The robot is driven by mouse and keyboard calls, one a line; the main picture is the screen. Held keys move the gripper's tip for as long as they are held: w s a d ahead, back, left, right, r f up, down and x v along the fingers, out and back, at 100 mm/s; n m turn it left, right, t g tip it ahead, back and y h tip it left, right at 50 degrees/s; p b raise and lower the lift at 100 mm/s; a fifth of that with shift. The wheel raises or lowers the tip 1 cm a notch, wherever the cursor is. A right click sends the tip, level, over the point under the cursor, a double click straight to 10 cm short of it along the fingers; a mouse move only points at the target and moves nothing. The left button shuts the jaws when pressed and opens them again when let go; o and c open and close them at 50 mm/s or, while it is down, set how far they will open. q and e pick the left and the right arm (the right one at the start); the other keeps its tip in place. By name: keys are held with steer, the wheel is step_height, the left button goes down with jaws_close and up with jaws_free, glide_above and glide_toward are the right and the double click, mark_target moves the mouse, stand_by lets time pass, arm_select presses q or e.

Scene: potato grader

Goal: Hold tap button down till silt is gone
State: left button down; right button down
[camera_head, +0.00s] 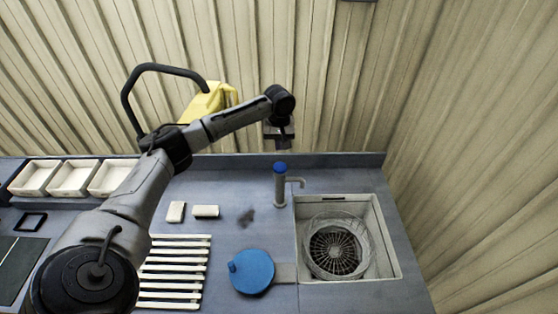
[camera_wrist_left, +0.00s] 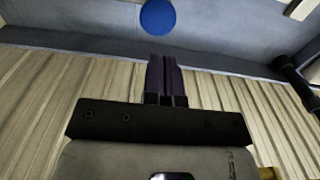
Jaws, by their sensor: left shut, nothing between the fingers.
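The tap (camera_head: 281,190) stands upright at the back of the counter, with a blue button (camera_head: 280,168) on top and its spout turned right toward the sink. The sink (camera_head: 389,240) holds a round wire basket (camera_head: 337,250); I cannot make out silt in it. My left gripper (camera_head: 279,140) is shut and empty, just behind and above the blue button in the head view. In the left wrist view, the shut fingers (camera_wrist_left: 164,62) point toward the blue button (camera_wrist_left: 157,17), with a gap between them. My right gripper is not in view.
A blue round lid-like disc (camera_head: 252,272) lies left of the sink. A dark smudge (camera_head: 246,217) and two pale blocks (camera_head: 205,211) lie on the counter. A slatted rack (camera_head: 173,284) and white bins (camera_head: 74,178) are further left. A corrugated wall (camera_head: 330,80) rises behind.

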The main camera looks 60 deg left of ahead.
mark_target(279, 166)
arm_select(q)
step_height(279, 166, down, 8)
steer(key=shift+f+p, duration=0.25)
steer(key=shift+p, duration=0.35)
